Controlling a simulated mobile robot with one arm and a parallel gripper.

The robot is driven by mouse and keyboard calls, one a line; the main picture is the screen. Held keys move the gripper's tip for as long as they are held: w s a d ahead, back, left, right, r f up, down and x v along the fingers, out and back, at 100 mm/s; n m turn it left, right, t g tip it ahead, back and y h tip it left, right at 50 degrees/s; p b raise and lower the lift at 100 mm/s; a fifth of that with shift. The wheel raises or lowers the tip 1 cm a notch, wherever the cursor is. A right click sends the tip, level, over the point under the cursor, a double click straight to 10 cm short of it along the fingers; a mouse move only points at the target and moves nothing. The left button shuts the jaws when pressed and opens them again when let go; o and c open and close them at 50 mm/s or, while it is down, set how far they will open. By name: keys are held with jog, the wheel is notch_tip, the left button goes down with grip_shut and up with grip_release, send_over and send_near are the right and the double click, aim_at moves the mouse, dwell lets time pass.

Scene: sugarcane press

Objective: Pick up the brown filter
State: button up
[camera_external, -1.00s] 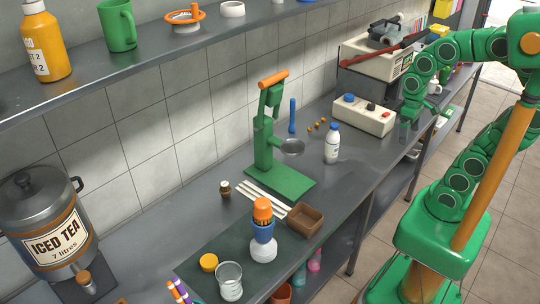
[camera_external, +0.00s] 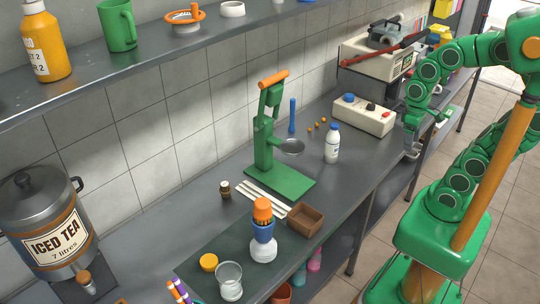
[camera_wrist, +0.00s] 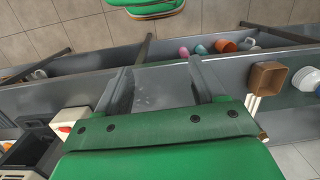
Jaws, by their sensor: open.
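The brown filter (camera_external: 306,220) looks like a small square open-topped brown box. In the wrist view the filter (camera_wrist: 266,78) is at the right, clear of the fingers. My gripper (camera_external: 412,152) is at the bench's front edge, far to the right of the filter. In the wrist view my gripper (camera_wrist: 162,82) is open, with nothing between its fingers.
A green press (camera_external: 275,165) stands behind the filter, with white strips (camera_external: 264,199) in front of it. A white bottle (camera_external: 332,143) and a white control box (camera_external: 364,115) stand between press and gripper. A glass beaker (camera_external: 229,281) is at the front left.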

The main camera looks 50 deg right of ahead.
aim_at(226, 184)
jog(key=w+a+f+n+t+y, duration=0.2)
jog(key=w+a+n+t+y, duration=0.45)
jog(key=w+a, duration=2.45)
jog(key=w+a+f+m+t, duration=0.1)
jog(key=w+a+f+t, duration=0.1)
jog(key=f, duration=0.4)
jog(key=w+a+f+t+h, duration=0.1)
jog(key=w+a+f+t, duration=0.1)
jog(key=w+a+f, duration=0.3)
jog(key=w+a+f+m+t, duration=0.1)
jog(key=w+a+f+t, duration=0.2)
jog(key=w+f, duration=0.3)
jog(key=shift+w+a+f+m+h, duration=0.15)
jog(key=shift+w+f+m+h, duration=0.15)
jog(key=shift+f, duration=0.35)
jog(key=shift+w+a+f, duration=0.2)
jog(key=shift+w+a, duration=0.05)
jog(key=shift+w, duration=0.4)
jog(key=shift+x, duration=1.15)
jog(key=shift+d+x, duration=0.15)
jog(key=shift+x, duration=0.85)
jog(key=shift+d+x, duration=0.1)
jog(key=shift+x, duration=0.95)
